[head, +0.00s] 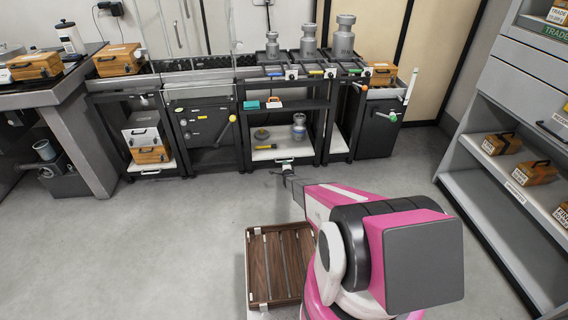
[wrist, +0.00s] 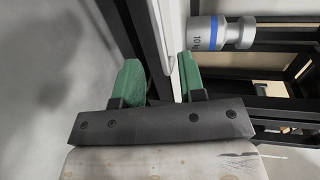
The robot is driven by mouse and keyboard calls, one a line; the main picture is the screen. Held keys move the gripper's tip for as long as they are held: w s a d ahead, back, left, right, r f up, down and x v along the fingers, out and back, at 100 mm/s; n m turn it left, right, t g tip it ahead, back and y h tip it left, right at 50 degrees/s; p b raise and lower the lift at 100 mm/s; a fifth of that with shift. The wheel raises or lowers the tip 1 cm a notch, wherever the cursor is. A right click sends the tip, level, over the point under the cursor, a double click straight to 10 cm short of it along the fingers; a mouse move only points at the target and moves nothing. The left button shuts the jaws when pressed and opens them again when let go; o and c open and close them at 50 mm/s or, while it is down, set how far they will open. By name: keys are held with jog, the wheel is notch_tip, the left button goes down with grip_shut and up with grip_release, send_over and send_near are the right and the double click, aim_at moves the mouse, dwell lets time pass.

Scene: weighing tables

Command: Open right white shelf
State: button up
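A white pull-out shelf (head: 275,151) sits low in the black middle stand in the head view. It carries a silver weight (head: 299,127) and a small dark and yellow object (head: 262,134). A small handle (head: 286,164) shows on its front edge. My gripper (head: 287,174) is at that front edge. In the wrist view its green fingertips (wrist: 164,78) are apart, with a pale strip (wrist: 158,35) in line with the gap. I cannot tell whether they touch it. The weight with a blue band (wrist: 220,32) appears sideways there.
Another white shelf (head: 337,142) is in the narrow stand to the right. A shelf at left (head: 152,168) holds orange and white cases. A wooden slatted tray (head: 259,294) is in front. Grey shelving (head: 471,184) stands at right. The floor at left is clear.

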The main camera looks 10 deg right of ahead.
jog(key=x, duration=0.6)
jog(key=shift+w+f, duration=0.1)
jog(key=shift+w, duration=0.2)
grip_shut()
